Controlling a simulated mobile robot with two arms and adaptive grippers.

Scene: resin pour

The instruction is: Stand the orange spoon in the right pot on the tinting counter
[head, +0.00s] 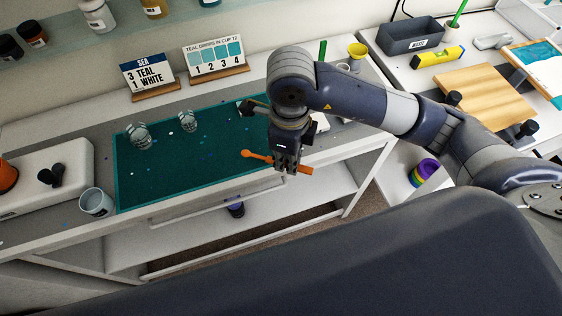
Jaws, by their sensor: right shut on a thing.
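My right gripper (287,166) is shut on the orange spoon (254,156). It points down over the front edge of the teal mat. The spoon lies close to level, crosswise in the fingers, with its rounded end to the left and a short end to the right. Two clear cups stand on the mat, one at the left (140,136) and one further right (187,121). A green stick (322,50) stands upright behind my right arm; its base is hidden by the arm. I cannot tell which vessel is the right pot. My left gripper is not in view.
A translucent bucket (96,203) stands left of the teal mat (190,178). Two sign cards (148,75) stand behind the mat. A yellow cup (357,51) is at the back right. Another worktop with a grey bin (411,38) and wooden board (478,92) lies right.

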